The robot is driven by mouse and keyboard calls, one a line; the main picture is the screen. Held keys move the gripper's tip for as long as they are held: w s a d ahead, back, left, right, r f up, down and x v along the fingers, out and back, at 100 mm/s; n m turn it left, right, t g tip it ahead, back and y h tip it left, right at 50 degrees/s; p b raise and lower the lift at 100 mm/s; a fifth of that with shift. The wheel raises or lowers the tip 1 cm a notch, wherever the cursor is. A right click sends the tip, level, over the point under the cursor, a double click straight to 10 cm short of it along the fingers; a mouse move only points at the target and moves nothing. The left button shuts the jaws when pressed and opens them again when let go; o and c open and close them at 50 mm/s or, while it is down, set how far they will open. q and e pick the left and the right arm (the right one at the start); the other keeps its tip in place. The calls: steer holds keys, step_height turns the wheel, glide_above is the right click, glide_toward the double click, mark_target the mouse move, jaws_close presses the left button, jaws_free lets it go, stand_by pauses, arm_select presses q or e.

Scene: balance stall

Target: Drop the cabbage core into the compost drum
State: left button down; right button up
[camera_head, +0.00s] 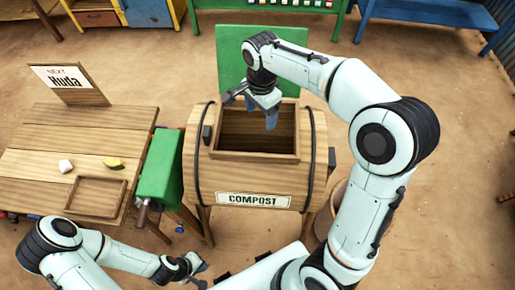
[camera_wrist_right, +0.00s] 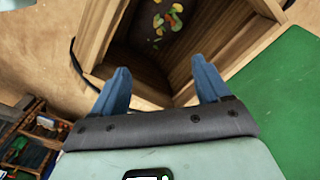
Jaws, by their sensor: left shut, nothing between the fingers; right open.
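The wooden compost drum (camera_head: 225,182) stands in the middle with its square top opening uncovered. My right gripper (camera_head: 252,108) is over the back left of the opening, pointing down. In the right wrist view its blue fingers (camera_wrist_right: 160,80) are apart with nothing between them. Several colourful scraps (camera_wrist_right: 168,22) lie inside the drum; I cannot tell whether the cabbage core is among them. A small white piece (camera_head: 66,166) lies on the table at left; I cannot tell if it is the core. My left gripper (camera_head: 192,265) is shut and empty, low in front of the drum.
A green panel (camera_head: 232,62) stands behind the drum. A green box (camera_head: 160,170) sits between table and drum. Sandy floor is clear at right.

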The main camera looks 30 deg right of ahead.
step_height(320, 180, up, 6)
steer(key=shift+f+p, duration=0.1)
steer(key=shift+p, duration=0.25)
stand_by(0.4)
